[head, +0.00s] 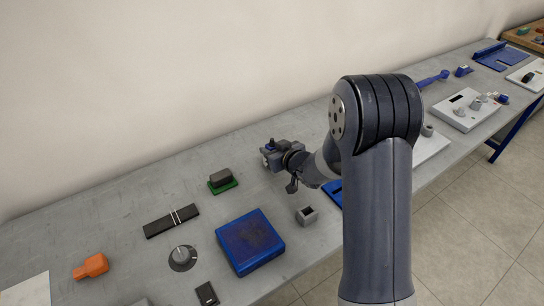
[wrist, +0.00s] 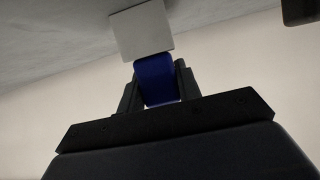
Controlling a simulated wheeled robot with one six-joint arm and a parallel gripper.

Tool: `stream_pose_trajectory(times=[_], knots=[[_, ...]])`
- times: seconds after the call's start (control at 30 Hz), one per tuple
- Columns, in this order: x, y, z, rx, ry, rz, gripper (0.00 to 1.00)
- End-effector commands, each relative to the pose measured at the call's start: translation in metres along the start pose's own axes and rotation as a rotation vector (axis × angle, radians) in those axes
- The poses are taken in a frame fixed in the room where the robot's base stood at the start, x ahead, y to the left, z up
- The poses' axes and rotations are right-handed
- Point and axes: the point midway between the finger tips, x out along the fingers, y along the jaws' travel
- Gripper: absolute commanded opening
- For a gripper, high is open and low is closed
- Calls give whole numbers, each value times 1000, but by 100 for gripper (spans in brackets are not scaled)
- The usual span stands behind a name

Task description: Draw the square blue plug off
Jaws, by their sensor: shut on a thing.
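The blue plug (wrist: 155,82) sits between the two dark fingers of my gripper (wrist: 157,72) in the wrist view. The fingers are shut on it, one on each side. A pale grey square block (wrist: 141,31) meets the plug's far end. I cannot tell how deep the plug sits in it. In the head view my gripper (head: 270,156) is low near the back of the table, beyond the blue square box. The plug cannot be made out there.
On the grey table (head: 130,205) are a blue square box (head: 249,242), a small grey hollow block (head: 307,215), a dark block on a green base (head: 222,181), a black bar (head: 171,220), a round dial (head: 182,258) and an orange piece (head: 91,266). A wall (head: 150,80) stands behind.

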Motion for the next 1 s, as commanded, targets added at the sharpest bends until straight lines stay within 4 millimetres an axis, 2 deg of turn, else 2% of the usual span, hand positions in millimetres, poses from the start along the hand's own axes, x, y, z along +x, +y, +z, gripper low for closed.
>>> stream_pose_trajectory(times=[0.37,0.47,0.8,1.0], knots=[[-2,0,-6,-1,3,0,9],[-7,0,-18,-2,5,0,9],[-32,0,-79,-3,4,1,9],[-38,0,-93,0,2,0,9]])
